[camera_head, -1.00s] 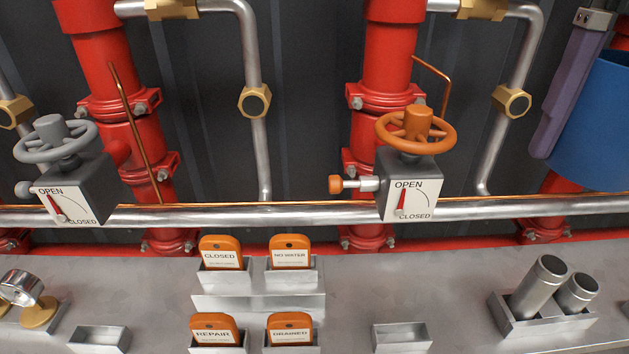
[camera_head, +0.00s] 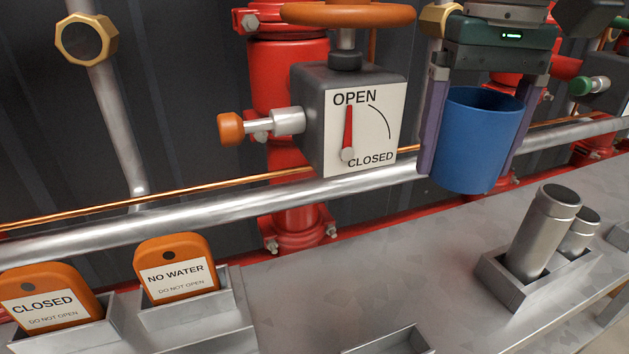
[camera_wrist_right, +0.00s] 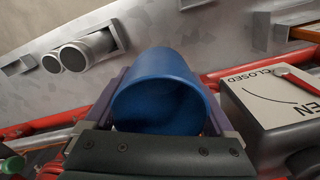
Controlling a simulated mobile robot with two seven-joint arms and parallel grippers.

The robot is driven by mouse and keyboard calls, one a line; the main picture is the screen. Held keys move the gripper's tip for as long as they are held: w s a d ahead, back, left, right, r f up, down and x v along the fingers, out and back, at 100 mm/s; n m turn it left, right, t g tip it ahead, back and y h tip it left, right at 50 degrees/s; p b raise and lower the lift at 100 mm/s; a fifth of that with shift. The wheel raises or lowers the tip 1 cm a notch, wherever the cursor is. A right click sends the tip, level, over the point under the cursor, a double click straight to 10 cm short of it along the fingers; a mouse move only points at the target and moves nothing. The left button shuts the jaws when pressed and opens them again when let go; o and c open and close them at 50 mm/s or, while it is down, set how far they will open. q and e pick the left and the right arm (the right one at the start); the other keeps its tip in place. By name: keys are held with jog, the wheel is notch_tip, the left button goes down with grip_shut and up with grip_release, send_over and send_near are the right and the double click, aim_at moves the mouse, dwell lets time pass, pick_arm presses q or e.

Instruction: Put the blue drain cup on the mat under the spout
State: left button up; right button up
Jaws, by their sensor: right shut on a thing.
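My right gripper (camera_head: 476,125) is shut on the blue drain cup (camera_head: 478,145), with a purple finger on each side of it. The cup is upright and held in the air in front of the silver pipe, to the right of the orange-wheeled valve box. In the right wrist view the cup (camera_wrist_right: 162,88) sits between the fingers, and its open mouth shows a dark inside. The mat cannot be made out in these frames. A bent silver pipe (camera_head: 118,130) ends at the left above the rail; I cannot tell if it is the spout. My left gripper is out of view.
The valve box (camera_head: 350,120) with its OPEN/CLOSED dial is close left of the cup. Two metal cylinders (camera_head: 545,232) stand in a holder on the grey bench (camera_head: 330,285). Orange tags, CLOSED (camera_head: 45,300) and NO WATER (camera_head: 177,272), stand at the left. The bench middle has bare room.

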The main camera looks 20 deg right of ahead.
jog(key=b, duration=0.5)
send_over(425, 285)
notch_tip(425, 285, down, 12)
jog(key=shift+f, duration=0.1)
notch_tip(425, 285, down, 5)
jog(key=shift+b, duration=1.1)
jog(key=shift+f, duration=0.35)
jog(key=shift+f, duration=0.1)
jog(key=o, duration=1.1)
